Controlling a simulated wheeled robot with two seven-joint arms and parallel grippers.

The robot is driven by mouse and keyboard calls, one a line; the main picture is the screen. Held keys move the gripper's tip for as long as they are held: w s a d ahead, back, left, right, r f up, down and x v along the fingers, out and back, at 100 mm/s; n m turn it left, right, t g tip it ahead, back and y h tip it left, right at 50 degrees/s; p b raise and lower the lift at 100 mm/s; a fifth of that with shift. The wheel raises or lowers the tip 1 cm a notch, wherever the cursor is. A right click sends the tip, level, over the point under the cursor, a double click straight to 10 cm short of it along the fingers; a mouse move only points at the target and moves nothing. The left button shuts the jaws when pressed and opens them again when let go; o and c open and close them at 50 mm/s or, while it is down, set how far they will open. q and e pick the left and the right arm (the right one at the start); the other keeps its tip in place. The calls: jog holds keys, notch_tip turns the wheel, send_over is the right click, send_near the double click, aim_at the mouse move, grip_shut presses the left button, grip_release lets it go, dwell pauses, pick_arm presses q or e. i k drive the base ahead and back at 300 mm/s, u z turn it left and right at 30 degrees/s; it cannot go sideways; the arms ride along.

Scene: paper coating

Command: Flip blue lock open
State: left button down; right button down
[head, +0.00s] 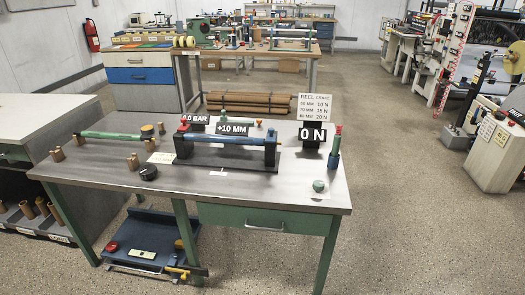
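A blue shaft (228,138) lies level across a black stand (224,171) on the workbench. A blue upright piece (270,149) stands at the shaft's right end. It may be the blue lock, but it is too small to tell whether it is open or shut. Neither of my grippers is in view.

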aim_at(271, 138)
jog(key=z, duration=0.65)
jog(key=i, duration=1.1)
jog(key=u, duration=0.55)
